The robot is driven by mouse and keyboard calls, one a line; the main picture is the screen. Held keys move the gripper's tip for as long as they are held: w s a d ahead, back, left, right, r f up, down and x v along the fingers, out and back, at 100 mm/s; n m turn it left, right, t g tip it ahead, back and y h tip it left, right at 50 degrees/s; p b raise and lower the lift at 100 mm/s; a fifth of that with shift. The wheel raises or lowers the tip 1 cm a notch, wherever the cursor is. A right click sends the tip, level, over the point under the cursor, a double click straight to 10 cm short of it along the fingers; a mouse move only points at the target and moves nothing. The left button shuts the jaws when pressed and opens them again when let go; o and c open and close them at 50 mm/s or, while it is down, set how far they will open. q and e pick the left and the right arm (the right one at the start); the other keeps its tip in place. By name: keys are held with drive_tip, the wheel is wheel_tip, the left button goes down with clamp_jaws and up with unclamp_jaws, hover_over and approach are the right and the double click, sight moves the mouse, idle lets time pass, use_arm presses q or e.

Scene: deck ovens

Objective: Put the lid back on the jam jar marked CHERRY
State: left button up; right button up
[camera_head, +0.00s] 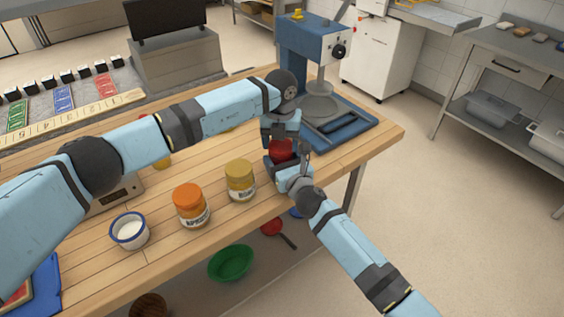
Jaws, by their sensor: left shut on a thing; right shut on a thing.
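My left gripper (281,133) reaches down from above at the table's right part and is shut on a red lid (280,151). My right gripper (279,166) comes in from the lower right, just below the red lid, and is shut on a jar mostly hidden behind the fingers. Its label cannot be read, and I cannot tell whether the lid touches the jar's rim. A jar with an orange lid (189,205), its label seeming to read APRICOT, and a jar with a gold lid (240,180) stand upright to the left.
A white cup with a blue rim (130,231) stands at the front left of the wooden table (166,256). A blue machine (312,60) stands behind the grippers. A scale (118,194) is partly behind my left arm. A green bowl (231,263) lies below the table edge.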

use_arm(q)
drive_tip(key=m, duration=0.4)
drive_tip(key=shift+m, duration=0.4)
drive_tip(key=m, duration=0.5)
drive_tip(key=shift+m, duration=0.3)
drive_tip(key=o, duration=1.1)
wheel_tip(320, 180, up, 12)
